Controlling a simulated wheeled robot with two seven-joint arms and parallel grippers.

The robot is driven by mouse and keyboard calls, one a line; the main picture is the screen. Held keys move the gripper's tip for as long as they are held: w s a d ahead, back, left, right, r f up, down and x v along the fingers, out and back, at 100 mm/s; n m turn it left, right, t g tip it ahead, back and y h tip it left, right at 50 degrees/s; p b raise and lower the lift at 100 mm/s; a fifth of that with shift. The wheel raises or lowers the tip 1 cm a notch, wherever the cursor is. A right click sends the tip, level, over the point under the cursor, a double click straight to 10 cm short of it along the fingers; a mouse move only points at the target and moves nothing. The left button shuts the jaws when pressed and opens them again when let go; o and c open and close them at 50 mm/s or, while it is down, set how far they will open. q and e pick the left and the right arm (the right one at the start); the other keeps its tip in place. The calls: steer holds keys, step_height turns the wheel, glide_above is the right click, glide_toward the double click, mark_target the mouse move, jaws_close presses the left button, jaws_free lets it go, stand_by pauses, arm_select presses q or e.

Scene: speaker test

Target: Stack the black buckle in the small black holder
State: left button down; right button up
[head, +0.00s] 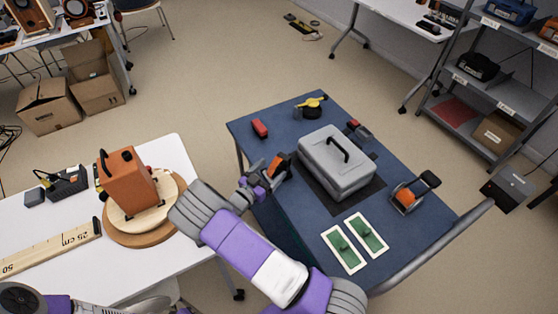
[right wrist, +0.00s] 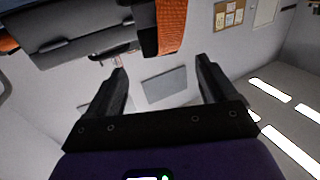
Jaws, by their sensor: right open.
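My right gripper (head: 268,174) is at the left edge of the blue table, open; its two fingers also show apart in the right wrist view (right wrist: 160,85), with nothing clearly between them. A black piece with an orange part (head: 281,165) is right at its fingertips. In the right wrist view a dark piece with an orange strap (right wrist: 172,25) shows close above the fingers. A second black piece with orange (head: 404,197) stands at the table's right. I cannot tell for sure which is the buckle; the small black holder is not clearly made out. My left gripper is out of view.
A grey case (head: 335,165) on a dark mat fills the table's middle. Two green-and-white cards (head: 355,243) lie in front. A red block (head: 260,128) and a yellow-black item (head: 311,106) are at the back.

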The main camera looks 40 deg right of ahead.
steer(key=shift+v, duration=1.2)
